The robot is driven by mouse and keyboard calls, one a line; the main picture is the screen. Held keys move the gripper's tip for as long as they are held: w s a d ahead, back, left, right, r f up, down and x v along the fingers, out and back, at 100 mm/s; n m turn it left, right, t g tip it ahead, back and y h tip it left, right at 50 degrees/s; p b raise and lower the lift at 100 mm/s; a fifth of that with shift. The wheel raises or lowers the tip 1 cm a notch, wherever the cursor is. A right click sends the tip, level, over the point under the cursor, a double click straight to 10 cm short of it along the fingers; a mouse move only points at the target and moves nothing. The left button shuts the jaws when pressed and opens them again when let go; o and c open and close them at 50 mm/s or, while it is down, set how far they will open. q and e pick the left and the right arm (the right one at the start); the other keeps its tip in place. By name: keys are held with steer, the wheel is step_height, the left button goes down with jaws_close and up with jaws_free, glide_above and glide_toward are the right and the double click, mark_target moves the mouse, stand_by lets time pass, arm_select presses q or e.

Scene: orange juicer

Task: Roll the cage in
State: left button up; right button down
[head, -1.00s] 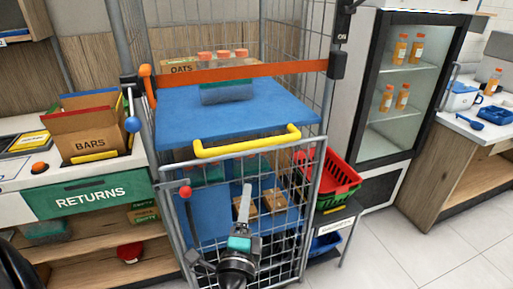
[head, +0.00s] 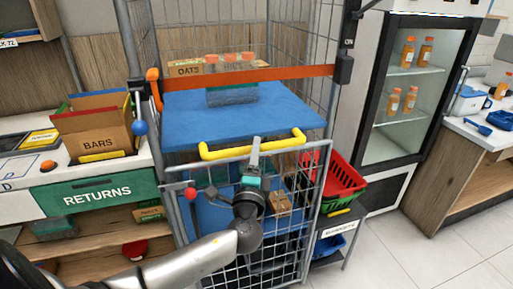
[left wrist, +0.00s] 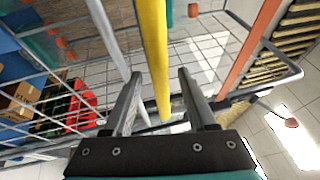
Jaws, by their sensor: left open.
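The roll cage (head: 322,200) is a grey wire trolley with a blue shelf (head: 185,118), an orange strap (head: 285,74) across its front and a yellow handle (head: 222,151) on its front gate. My left gripper (head: 255,146) is open at the handle, near its middle. In the left wrist view the yellow handle (left wrist: 154,45) runs between the open fingers of my left gripper (left wrist: 159,78); I cannot tell whether they touch it. Bottles and an oats box (head: 186,69) stand on the shelf. My right gripper is not in view.
A returns counter (head: 95,193) with a bars box (head: 98,140) stands close on the left. Red and green baskets (head: 345,183) sit on a stand close on the right. A glass-door fridge (head: 375,150) stands behind them. Tiled floor is clear at the lower right.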

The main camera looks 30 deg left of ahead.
arm_select(q)
steer(key=shift+x, duration=1.05)
steer(key=shift+c, duration=0.4)
jaws_close()
steer(key=shift+f, duration=0.1)
